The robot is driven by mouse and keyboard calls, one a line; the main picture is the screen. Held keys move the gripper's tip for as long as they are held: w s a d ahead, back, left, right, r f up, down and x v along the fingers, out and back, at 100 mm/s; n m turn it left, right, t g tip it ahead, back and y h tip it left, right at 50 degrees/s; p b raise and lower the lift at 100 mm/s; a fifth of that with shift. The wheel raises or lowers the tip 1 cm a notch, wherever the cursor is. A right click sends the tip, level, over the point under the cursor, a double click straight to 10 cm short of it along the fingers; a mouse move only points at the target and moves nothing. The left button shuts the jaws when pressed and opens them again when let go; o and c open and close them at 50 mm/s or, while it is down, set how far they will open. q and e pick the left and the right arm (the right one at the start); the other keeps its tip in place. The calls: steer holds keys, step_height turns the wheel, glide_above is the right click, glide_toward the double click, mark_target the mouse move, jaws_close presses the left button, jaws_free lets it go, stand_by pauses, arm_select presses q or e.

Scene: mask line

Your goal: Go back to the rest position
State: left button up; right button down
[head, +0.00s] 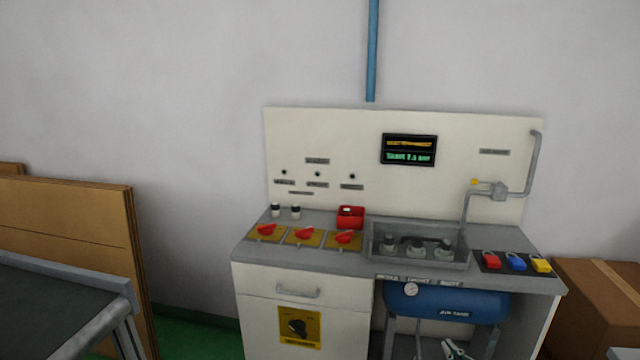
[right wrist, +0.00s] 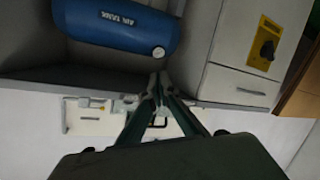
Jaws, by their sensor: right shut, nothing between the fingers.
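My right gripper (head: 455,348) shows only in part at the bottom edge of the head view, in front of the workstation and below the blue air tank (head: 447,303). In the right wrist view, its two dark green fingers (right wrist: 159,78) meet at the tips and hold nothing. The air tank also shows in that view (right wrist: 115,28), apart from the fingertips. My left gripper is in neither view.
The grey workstation counter (head: 345,258) carries red switches (head: 304,233), a red box (head: 350,217), a recessed tray (head: 418,262) and coloured padlocks (head: 516,261). A cardboard box (head: 600,300) stands right. A dark-topped table (head: 50,310) and brown panels (head: 75,225) stand left.

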steer(key=s+a+f+g, duration=0.1)
steer(key=s+a+f, duration=0.3)
steer(key=s, duration=0.7)
steer(key=s+a+f+g+y, duration=0.1)
steer(key=s+a+f, duration=0.3)
steer(key=s, duration=0.6)
steer(key=s+a+f+m+g+y, duration=0.1)
steer(key=s+a+f, duration=0.4)
steer(key=s, duration=0.6)
steer(key=shift+s+f+g, duration=0.2)
steer(key=shift+s+g, duration=0.15)
steer(key=shift+g, duration=0.25)
